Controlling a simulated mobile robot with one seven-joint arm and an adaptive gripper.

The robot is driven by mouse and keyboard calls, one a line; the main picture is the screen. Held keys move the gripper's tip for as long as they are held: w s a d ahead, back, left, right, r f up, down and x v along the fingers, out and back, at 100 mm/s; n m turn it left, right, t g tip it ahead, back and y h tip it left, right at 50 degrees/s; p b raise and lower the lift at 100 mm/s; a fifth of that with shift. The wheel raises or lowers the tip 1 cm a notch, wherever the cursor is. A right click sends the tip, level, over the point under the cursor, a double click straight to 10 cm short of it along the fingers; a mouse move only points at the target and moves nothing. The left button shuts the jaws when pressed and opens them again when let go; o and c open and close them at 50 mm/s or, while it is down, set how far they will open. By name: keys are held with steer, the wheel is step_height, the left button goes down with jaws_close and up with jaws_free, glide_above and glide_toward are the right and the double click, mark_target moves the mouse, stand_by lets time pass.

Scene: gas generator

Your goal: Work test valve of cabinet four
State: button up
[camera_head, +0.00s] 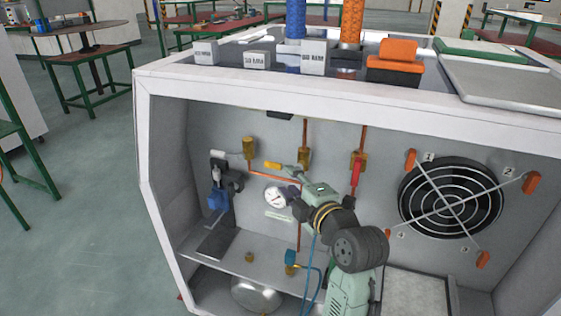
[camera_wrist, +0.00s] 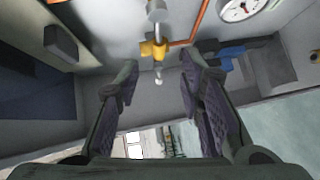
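The open cabinet (camera_head: 164,82) holds copper pipes with brass fittings (camera_head: 249,148). A small yellow handle-like piece (camera_head: 272,164) shows just left of my gripper (camera_head: 290,180) in the head view. A red-handled valve (camera_head: 356,174) is on the pipe to the right, and a blue-handled valve (camera_head: 290,258) is low down. Which is the test valve, I cannot tell. In the wrist view my gripper (camera_wrist: 160,75) is open and empty. A yellow valve fitting (camera_wrist: 152,50) with a silver tip shows between and beyond the fingertips, with no visible contact.
A pressure gauge (camera_head: 275,197) is close to my gripper; it also shows in the wrist view (camera_wrist: 240,8). A blue filter unit (camera_head: 218,198) is on the left, a round fan (camera_head: 450,198) on the right. The cabinet's frame and shelf limit the room around the arm.

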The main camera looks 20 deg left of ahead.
mark_target(275, 167)
steer(key=p+x, duration=0.2)
steer(key=x, duration=0.8)
steer(key=shift+s+r+p, duration=0.1)
steer(key=shift+p, duration=0.25)
steer(key=shift+c, duration=0.5)
jaws_close()
